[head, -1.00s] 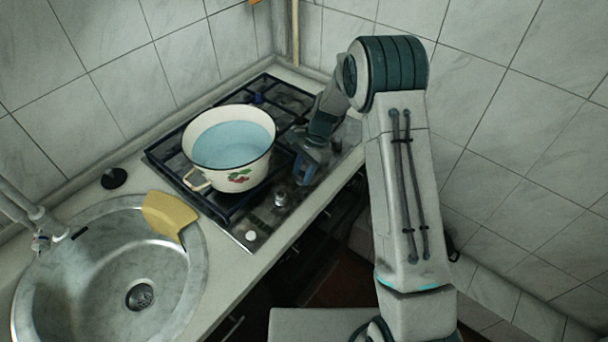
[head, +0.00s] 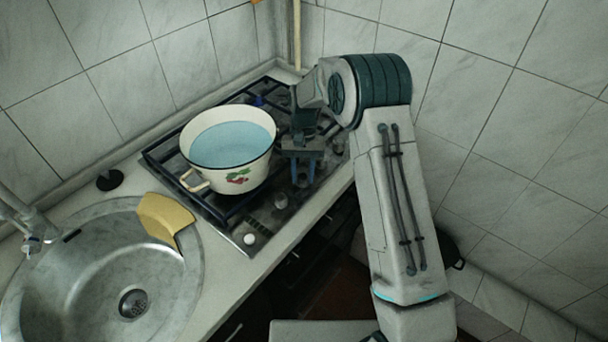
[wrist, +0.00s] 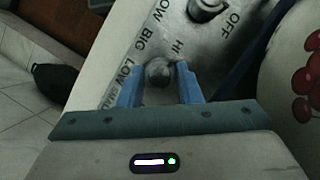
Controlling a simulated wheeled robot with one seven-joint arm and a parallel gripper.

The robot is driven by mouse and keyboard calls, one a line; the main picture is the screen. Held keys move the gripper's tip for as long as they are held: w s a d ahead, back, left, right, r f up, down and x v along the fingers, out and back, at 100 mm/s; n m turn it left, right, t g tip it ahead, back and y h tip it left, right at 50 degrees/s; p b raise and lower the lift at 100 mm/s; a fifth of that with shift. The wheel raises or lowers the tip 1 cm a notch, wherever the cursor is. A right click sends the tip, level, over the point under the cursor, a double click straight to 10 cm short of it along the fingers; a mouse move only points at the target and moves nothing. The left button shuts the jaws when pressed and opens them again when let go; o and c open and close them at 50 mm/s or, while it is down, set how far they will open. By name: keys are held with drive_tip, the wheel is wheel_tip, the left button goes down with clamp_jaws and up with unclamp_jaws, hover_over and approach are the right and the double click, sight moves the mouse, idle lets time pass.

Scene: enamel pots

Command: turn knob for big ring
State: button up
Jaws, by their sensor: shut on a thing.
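The stove panel (wrist: 228,45) carries small knobs and printed words; "BIG", "LOW", "HI" and "OFF" can be read in the wrist view. A round grey knob (wrist: 158,72) sits between the two blue fingers of my gripper (wrist: 160,80). My gripper is shut on this knob and points down at the panel. In the head view my gripper (head: 303,178) is at the stove's front edge, right of the pot, and it hides the gripped knob there.
An enamel pot of blue water (head: 230,168) stands on the stove grate, close left of my gripper. Another knob (wrist: 205,8) is near the gripped one. A white knob (head: 250,239) is at the front corner. A sink (head: 80,270) and yellow cloth-like piece (head: 163,218) lie left.

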drive_tip(key=shift+n, duration=0.6)
drive_tip(key=shift+h, duration=0.3)
drive_tip(key=o, duration=1)
drive_tip(key=shift+r, duration=0.1)
drive_tip(key=b+v, duration=0.1)
drive_tip(key=v, duration=1.2)
drive_tip(key=shift+r+b, duration=0.35)
